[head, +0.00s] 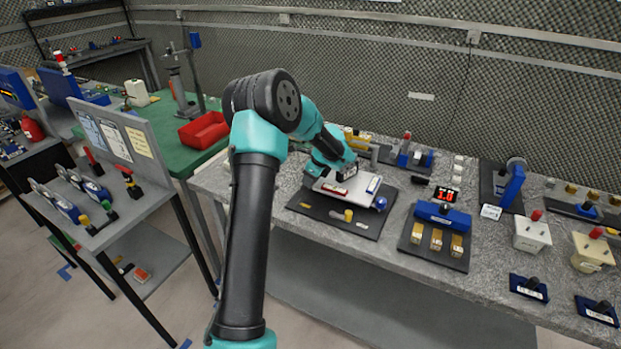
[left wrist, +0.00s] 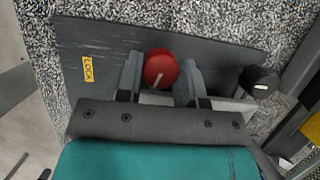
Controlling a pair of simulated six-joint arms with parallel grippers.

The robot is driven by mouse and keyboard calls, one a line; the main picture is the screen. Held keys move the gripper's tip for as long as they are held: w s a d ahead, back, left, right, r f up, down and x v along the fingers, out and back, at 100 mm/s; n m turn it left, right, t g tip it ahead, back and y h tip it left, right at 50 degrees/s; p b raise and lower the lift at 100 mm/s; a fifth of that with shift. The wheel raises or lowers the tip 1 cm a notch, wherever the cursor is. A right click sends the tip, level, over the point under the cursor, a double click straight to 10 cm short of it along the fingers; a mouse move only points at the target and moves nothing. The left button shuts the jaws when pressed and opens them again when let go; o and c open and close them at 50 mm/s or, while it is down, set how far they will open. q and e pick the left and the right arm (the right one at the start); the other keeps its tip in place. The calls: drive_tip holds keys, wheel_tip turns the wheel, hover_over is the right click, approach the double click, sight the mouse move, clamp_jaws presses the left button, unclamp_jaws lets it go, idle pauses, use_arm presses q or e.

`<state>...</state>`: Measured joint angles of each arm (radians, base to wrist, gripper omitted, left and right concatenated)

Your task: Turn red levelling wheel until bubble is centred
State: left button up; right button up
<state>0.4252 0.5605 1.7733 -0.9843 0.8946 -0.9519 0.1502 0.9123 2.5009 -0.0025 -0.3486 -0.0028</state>
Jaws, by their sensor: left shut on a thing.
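The red levelling wheel (left wrist: 160,69) is round with a pale mark on its face. In the left wrist view it sits between the two grey fingers of my left gripper (left wrist: 161,80), which is shut on it. In the head view my left gripper (head: 338,178) reaches down over a white levelling plate (head: 358,188) on a dark board (head: 318,212). The arm and gripper mostly hide the wheel there. I cannot make out a bubble in either view.
A blue ball-shaped knob (head: 381,203) stands at the plate's right corner. A black knob (left wrist: 262,82) is right of the wheel in the left wrist view.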

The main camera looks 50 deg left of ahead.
use_arm(q)
drive_tip(key=o, duration=0.9)
drive_tip(key=shift+r, duration=0.15)
drive_tip(key=v, duration=1.7)
drive_tip(key=shift+w, duration=0.1)
